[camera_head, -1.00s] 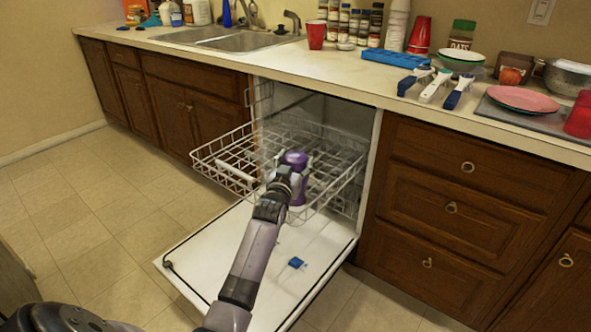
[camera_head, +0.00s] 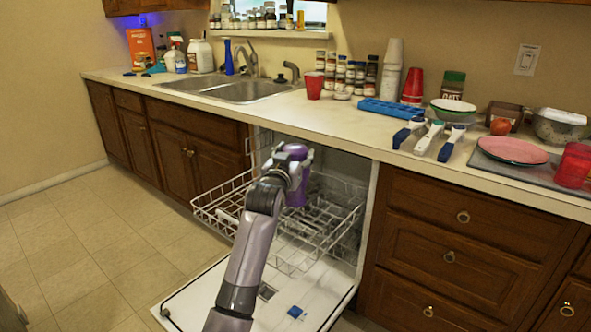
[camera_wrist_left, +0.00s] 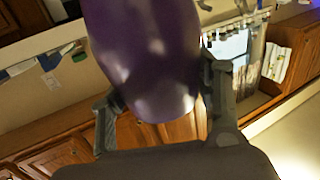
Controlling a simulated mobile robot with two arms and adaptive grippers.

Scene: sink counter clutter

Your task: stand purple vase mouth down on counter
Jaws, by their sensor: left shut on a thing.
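The purple vase (camera_head: 297,190) is in my left gripper (camera_head: 294,170), above the open dishwasher's upper rack in the head view. My gripper and wrist hide part of it. In the left wrist view the vase (camera_wrist_left: 150,50) fills the upper middle, with a finger of my left gripper (camera_wrist_left: 165,105) on each side. Which end is its mouth I cannot tell. The counter (camera_head: 335,122) runs behind and above the dishwasher, and the vase is apart from it. My right gripper is not in view.
The wire rack (camera_head: 325,235) is pulled out over the lowered dishwasher door. The counter front has bare room between the sink (camera_head: 245,92) and the blue tray (camera_head: 390,110). Brushes (camera_head: 428,138), a red cup (camera_head: 314,86) and a pink plate (camera_head: 513,150) stand or lie around it.

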